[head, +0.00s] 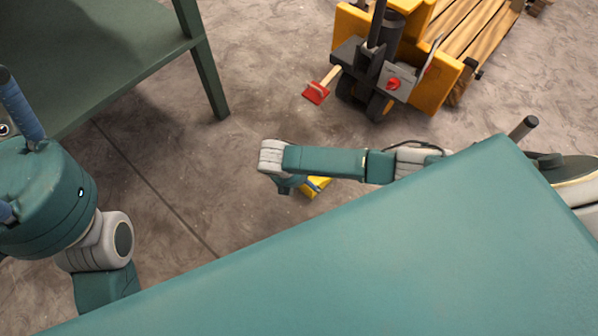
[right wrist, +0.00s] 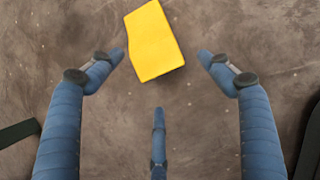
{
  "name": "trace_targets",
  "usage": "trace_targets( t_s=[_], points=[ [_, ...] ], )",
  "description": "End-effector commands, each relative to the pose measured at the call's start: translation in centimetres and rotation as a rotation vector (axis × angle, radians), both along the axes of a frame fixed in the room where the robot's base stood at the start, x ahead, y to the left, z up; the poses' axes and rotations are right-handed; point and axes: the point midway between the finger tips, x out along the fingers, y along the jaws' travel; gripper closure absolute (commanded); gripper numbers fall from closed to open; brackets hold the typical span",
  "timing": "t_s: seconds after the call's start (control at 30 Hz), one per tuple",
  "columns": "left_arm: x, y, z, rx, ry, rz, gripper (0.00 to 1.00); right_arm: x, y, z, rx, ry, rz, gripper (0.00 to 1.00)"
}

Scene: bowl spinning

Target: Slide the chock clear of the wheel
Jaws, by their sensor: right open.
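A yellow wedge-shaped block, which looks like the chock (right wrist: 153,42), lies on the floor in the right wrist view. In the head view the chock (head: 311,190) is partly hidden under my right arm. The nearest wheel (head: 381,107) is on the yellow truck, well apart from the chock. My left gripper (head: 14,160) is at the left edge, its fingertips cut off.
The yellow truck (head: 458,82) carries wooden slats at the top right. A red-headed tool with a wooden handle (head: 317,92) lies on the floor near its wheels. A dark green table (head: 95,50) stands at the top left. Floor around the chock is clear.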

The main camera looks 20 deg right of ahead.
Motion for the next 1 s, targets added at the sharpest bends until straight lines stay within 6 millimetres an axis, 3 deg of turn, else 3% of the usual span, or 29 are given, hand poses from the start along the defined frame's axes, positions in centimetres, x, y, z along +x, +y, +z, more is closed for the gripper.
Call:
trace_targets(
  t_s=[0.1, 0.33, 1.0],
  points=[
    [0.0, 0.0, 0.0, -0.001, 0.000, 0.000, 0.44, -0.3, 0.9, 2.3, 0.003, -0.001, 0.001, 0.22],
    [0.0, 0.0, 0.0, -0.001, -0.001, 0.000, 0.44, -0.8, 1.9, 4.8, 0.001, 0.002, 0.001, 0.22],
    [0.0, 0.0, 0.0, -0.001, 0.000, 0.000, 0.44, -0.9, 2.1, 5.3, 0.001, 0.002, 0.001, 0.22]
  ],
)
